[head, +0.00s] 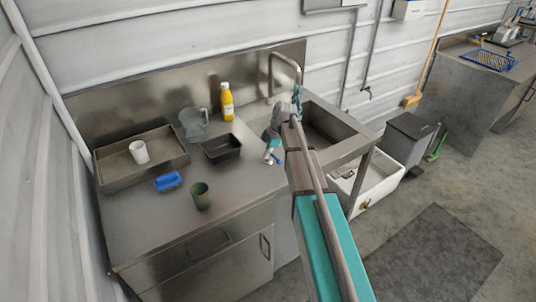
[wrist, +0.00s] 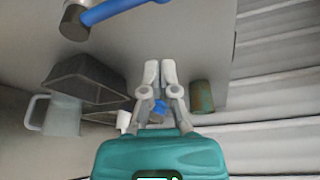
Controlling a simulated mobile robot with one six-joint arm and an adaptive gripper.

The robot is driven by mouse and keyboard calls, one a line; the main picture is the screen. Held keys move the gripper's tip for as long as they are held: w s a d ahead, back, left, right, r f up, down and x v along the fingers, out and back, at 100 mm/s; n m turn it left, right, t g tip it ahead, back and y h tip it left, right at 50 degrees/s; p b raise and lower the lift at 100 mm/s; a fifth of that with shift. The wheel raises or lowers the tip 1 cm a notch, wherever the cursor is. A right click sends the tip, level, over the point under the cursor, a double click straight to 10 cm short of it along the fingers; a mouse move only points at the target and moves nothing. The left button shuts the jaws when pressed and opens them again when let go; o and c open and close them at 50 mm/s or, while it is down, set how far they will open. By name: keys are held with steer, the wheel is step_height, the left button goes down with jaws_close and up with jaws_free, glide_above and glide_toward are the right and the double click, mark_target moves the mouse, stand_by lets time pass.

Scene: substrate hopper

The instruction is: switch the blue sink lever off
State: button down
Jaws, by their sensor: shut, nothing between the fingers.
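The blue lever (wrist: 112,9) crosses the top of the wrist view as a bar, its left end on a grey cylindrical stem (wrist: 73,22). The picture cuts off its upper part. In the head view a small bit of blue (head: 279,158), likely the same lever, shows beside my gripper (head: 268,158) at the counter's right part. My arm covers much of that area. In the wrist view my gripper (wrist: 160,72) has its pale fingers together with nothing between them, apart from the lever.
A black bin (head: 221,148), pitcher (head: 194,124), yellow bottle (head: 227,101), green cup (head: 201,196), blue sponge (head: 168,181) and steel tray (head: 112,172) with a white cup (head: 139,152) stand on the counter. The sink (head: 325,127) and faucet (head: 284,57) are behind my arm.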

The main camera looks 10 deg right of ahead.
steer(key=p+v, duration=0.6)
steer(key=v, duration=0.1)
steer(key=shift+w+r+p, duration=0.3)
steer(key=shift+w+r, duration=0.05)
steer(key=shift+w, duration=0.05)
steer(key=shift+s, duration=0.1)
stand_by(0.5)
steer(key=s+a+f+m+h+b, duration=0.1)
steer(key=s+a+m+h, duration=0.1)
steer(key=s+m, duration=0.6)
steer(key=s+a+f+m+h, duration=0.2)
steer(key=s+a+m, duration=0.2)
steer(key=s+m, duration=0.5)
steer(key=s, duration=0.7)
steer(key=shift+a+m+b, duration=0.2)
steer(key=shift+m+b, duration=0.1)
steer(key=shift+b, duration=0.1)
steer(key=shift+s, duration=0.1)
